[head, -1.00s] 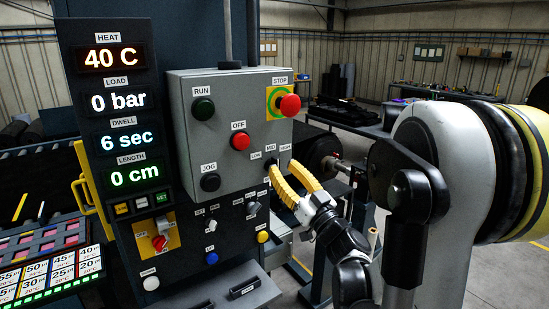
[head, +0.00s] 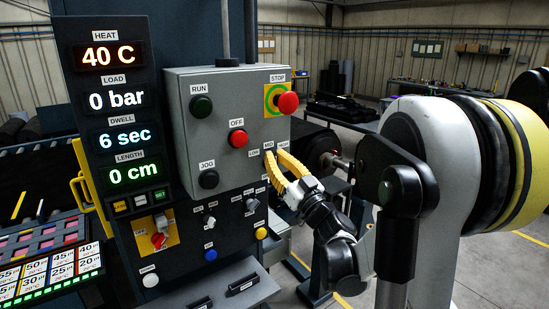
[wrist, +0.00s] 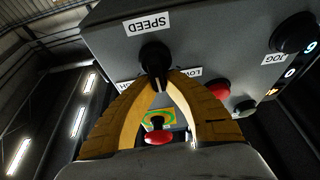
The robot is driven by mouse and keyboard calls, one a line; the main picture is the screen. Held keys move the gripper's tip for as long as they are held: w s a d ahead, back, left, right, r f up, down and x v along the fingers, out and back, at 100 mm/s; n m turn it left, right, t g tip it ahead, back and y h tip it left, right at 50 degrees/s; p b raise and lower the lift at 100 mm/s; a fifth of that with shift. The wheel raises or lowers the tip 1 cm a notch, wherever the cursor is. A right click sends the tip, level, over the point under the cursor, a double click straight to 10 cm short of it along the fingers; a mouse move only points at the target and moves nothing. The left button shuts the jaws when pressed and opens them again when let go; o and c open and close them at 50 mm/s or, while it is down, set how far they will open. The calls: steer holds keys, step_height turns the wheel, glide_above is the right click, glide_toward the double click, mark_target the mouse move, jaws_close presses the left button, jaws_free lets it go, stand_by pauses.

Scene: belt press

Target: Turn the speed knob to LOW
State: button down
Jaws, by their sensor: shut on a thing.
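The dark speed knob (wrist: 155,58) is on the grey control box (head: 220,145), under the upside-down SPEED label in the wrist view. Its handle points down in that view, roughly between the partly hidden HIGH label (wrist: 128,85) and the LOW label (wrist: 194,73). My gripper (wrist: 162,80) has its two yellow fingers closed on the knob's handle. In the head view my gripper (head: 273,155) reaches the box's lower right, just below the LOW, MID and HIGH labels, and its fingers hide most of the knob.
The red STOP button (head: 288,102), red OFF button (head: 238,138), green RUN button (head: 201,107) and black JOG button (head: 208,179) share the box. Smaller knobs and buttons sit below it. The display column (head: 118,110) stands left.

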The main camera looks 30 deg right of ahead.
steer(key=shift+n, duration=0.3)
steer(key=n+y, duration=0.1)
steer(key=n, duration=0.1)
steer(key=n+y+b, duration=0.1)
steer(key=n, duration=0.2)
steer(key=a+n+g+y, duration=0.1)
steer(key=n+y, duration=0.1)
steer(key=shift+f+b, duration=0.25)
steer(key=shift+b, duration=0.05)
steer(key=shift+a+f+n+g+y, duration=0.15)
steer(key=shift+n+g+y, duration=0.2)
steer(key=shift+n, duration=0.7)
steer(key=shift+a+n+g+y, duration=0.15)
steer(key=shift+n+g+y, duration=0.15)
steer(key=shift+n, duration=0.7)
steer(key=shift+a+f+n+g+y, duration=0.15)
steer(key=shift+n+g+y, duration=0.2)
steer(key=shift+n, duration=0.7)
steer(key=c, duration=1.4)
jaws_free()
steer(key=shift+w, duration=0.15)
steer(key=shift+c, duration=0.2)
